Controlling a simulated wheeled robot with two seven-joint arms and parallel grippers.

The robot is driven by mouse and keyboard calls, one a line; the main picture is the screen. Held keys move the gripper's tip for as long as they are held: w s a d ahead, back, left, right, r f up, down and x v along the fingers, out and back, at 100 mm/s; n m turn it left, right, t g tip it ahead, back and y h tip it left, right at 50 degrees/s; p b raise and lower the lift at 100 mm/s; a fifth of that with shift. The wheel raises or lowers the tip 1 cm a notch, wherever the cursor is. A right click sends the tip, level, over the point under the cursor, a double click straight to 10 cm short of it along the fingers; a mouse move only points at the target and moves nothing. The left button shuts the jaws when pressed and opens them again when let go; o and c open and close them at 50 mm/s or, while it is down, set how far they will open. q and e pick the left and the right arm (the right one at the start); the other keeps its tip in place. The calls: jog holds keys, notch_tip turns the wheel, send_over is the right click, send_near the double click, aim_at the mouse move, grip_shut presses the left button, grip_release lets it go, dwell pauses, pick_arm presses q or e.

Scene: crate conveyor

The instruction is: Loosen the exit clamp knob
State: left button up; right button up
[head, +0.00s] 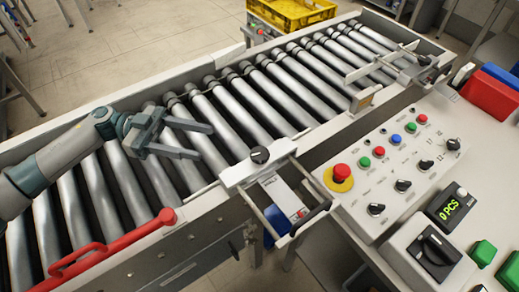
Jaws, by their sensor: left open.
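A black clamp knob (260,155) sits on a white bracket on the near rail of the conveyor, at mid-picture. Another black knob (424,61) sits on a clamp at the far right end of the conveyor. I cannot read from the picture which one is the exit clamp. My left gripper (206,142) is above the rollers, left of the nearer knob and apart from it. Its fingers are spread, point right and hold nothing. My right gripper is not in view.
The roller conveyor (236,108) runs diagonally and is empty. A red handle (110,245) lies along its near rail. A small drawer (290,203) juts out below the nearer knob. A control panel (385,165) with buttons is at right. A yellow crate (290,14) is behind.

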pick_arm(q)
jog(key=p, duration=0.2)
send_near(259, 153)
jog(key=p+x, duration=0.3)
jog(key=x, duration=0.6)
jog(key=shift+s+d+f, duration=0.1)
jog(key=shift+d+f, duration=0.05)
jog(key=shift+d, duration=0.45)
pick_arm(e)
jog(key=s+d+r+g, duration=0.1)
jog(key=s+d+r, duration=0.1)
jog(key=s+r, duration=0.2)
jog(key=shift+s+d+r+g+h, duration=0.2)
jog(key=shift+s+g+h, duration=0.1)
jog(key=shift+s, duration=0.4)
